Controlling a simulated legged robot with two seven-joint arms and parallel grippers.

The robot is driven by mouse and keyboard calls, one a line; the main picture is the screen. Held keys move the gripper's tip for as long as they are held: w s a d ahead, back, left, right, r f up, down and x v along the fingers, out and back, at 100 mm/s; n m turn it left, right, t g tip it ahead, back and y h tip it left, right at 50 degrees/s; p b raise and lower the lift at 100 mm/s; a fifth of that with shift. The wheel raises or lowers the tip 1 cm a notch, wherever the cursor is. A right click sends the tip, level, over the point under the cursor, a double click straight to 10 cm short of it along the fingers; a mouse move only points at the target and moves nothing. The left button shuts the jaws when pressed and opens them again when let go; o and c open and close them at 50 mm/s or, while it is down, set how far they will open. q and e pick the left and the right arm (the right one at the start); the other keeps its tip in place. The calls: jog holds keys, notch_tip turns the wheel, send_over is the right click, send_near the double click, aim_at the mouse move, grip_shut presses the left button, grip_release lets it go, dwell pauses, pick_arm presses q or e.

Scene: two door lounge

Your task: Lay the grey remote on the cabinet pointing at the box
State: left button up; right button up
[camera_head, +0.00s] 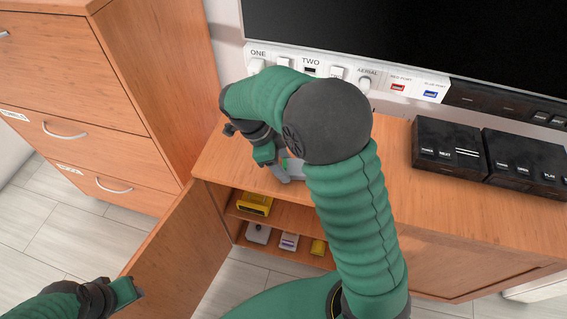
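The wooden cabinet (429,203) stands under the television with its left door open. My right gripper (272,160) reaches down to the left part of the cabinet top. A grey object (294,168), perhaps the grey remote, shows by its fingers, mostly hidden behind my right arm. I cannot tell if the fingers hold it or which way it points. Two black boxes with buttons stand on the right of the top: a left one (447,150) and a right one (525,163). My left gripper (128,291) is low at the left near the open door; its fingers are unclear.
The open cabinet door (182,258) swings out at the lower left. Several small yellow and white items lie on the inner shelves, including a yellow one (255,203). A drawer unit (75,115) stands at the left. A labelled socket strip (310,68) runs below the television (420,35).

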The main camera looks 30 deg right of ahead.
jog(key=o, duration=0.3)
jog(key=shift+a, duration=0.15)
jog(key=shift+d, duration=0.25)
jog(key=shift+a+r, duration=0.1)
jog(key=shift+r, duration=0.3)
jog(key=p+v, duration=0.3)
jog(key=v, duration=0.8)
jog(key=shift+a+r, duration=0.1)
jog(key=shift+r, duration=0.05)
